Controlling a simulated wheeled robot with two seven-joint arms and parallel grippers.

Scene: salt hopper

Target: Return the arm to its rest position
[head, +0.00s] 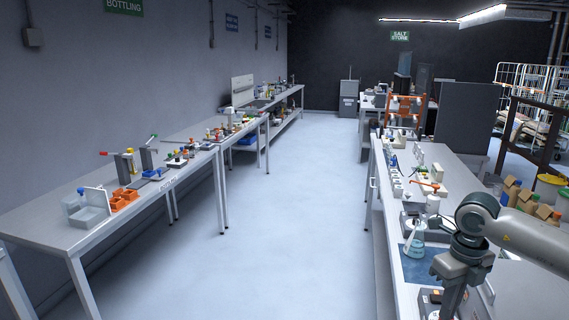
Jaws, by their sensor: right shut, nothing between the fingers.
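My right arm (525,237) comes in from the right edge and bends down at a grey joint (478,214) over the right bench (460,182). My right gripper (452,299) points down at the lower edge of the head view, above the near part of that bench. It is shut with nothing held; its tips are hard to make out. A flask with pale blue liquid (414,246) stands on a blue mat (424,266) just left of the arm, apart from it. My left gripper is not in view.
A dark device with an orange part (430,299) sits close beside the gripper. An orange-handled device (428,186) stands farther along the bench. The aisle floor (290,240) is clear.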

